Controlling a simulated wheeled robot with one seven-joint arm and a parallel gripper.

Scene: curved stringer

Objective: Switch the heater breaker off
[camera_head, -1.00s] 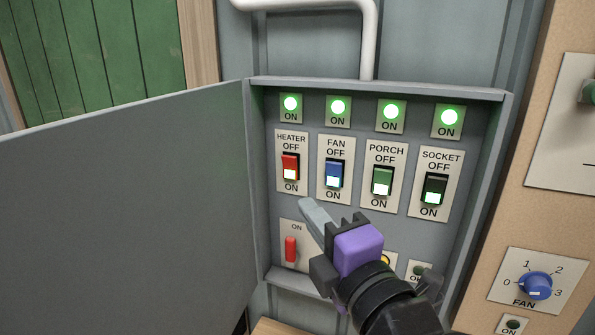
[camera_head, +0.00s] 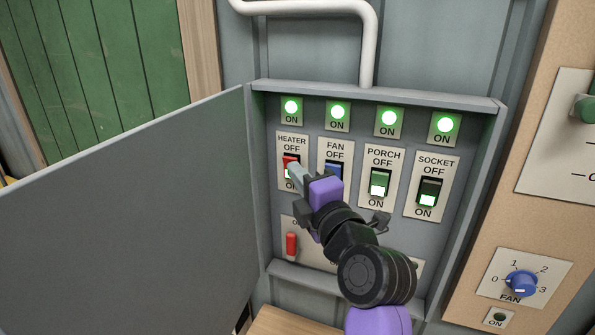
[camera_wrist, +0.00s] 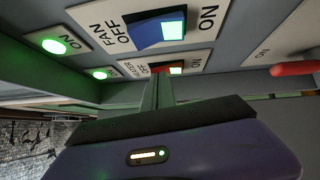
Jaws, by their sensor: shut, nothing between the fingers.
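The heater breaker (camera_head: 289,159) is a red rocker at the left of the breaker row, with OFF above it and ON below. Its lower part is partly hidden by my fingers, with a lit edge showing. The green lamp (camera_head: 291,107) above it is lit and reads ON. My gripper (camera_head: 294,170) is shut and empty, its tips at the heater breaker's lower half; I cannot tell whether they touch. In the wrist view the fingertips (camera_wrist: 158,80) reach to the heater breaker (camera_wrist: 163,69), which is partly hidden behind them.
The blue fan breaker (camera_head: 333,172), green porch breaker (camera_head: 380,182) and dark socket breaker (camera_head: 429,192) stand to the right, with lit lamps above. A red lever (camera_head: 291,244) is below. The open grey door (camera_head: 130,200) stands at the left. A blue fan knob (camera_head: 522,284) is at right.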

